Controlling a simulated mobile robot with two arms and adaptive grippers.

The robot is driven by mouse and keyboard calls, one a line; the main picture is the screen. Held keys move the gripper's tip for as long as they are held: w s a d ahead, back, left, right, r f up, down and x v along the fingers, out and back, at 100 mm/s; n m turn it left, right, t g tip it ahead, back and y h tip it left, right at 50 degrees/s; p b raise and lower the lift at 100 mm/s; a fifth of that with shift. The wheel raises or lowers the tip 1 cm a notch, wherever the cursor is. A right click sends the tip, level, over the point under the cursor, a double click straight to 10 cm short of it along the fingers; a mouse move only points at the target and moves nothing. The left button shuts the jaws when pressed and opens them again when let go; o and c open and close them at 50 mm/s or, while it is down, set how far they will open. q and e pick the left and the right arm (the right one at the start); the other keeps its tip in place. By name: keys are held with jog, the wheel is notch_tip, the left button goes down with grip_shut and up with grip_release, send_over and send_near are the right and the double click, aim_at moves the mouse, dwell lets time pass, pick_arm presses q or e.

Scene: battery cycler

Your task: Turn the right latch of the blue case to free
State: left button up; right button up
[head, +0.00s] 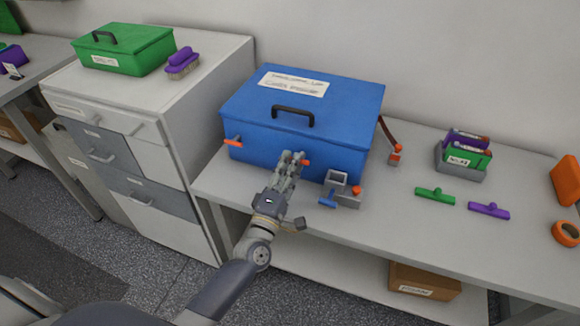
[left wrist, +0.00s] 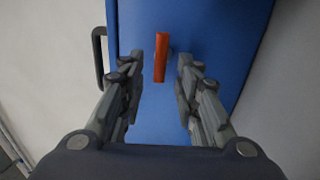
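The blue case (head: 290,140) stands closed on the bench, with a dark handle (head: 293,114) and a paper label. Its left orange latch (head: 232,142) lies roughly level on the front face. The right orange latch (head: 306,162) is partly hidden by my left gripper (head: 291,158). In the left wrist view the right latch (left wrist: 161,57) lies between the two open fingertips of my left gripper (left wrist: 161,66), with a gap on each side. The latch's long side runs along the fingers there. My right gripper is not in view.
A grey metal bracket (head: 337,178) and a blue-handled piece (head: 328,198) sit by the case's right front corner, close to my gripper. Green (head: 435,196) and purple (head: 488,210) handled pieces lie farther right. A drawer cabinet (head: 150,130) stands left.

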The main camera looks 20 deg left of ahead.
pick_arm(q)
jog(key=s+f, duration=0.2)
jog(key=s, duration=0.9)
jog(key=shift+s+a+f, duration=0.15)
jog(key=shift+s+a, duration=0.05)
jog(key=shift+s, duration=0.15)
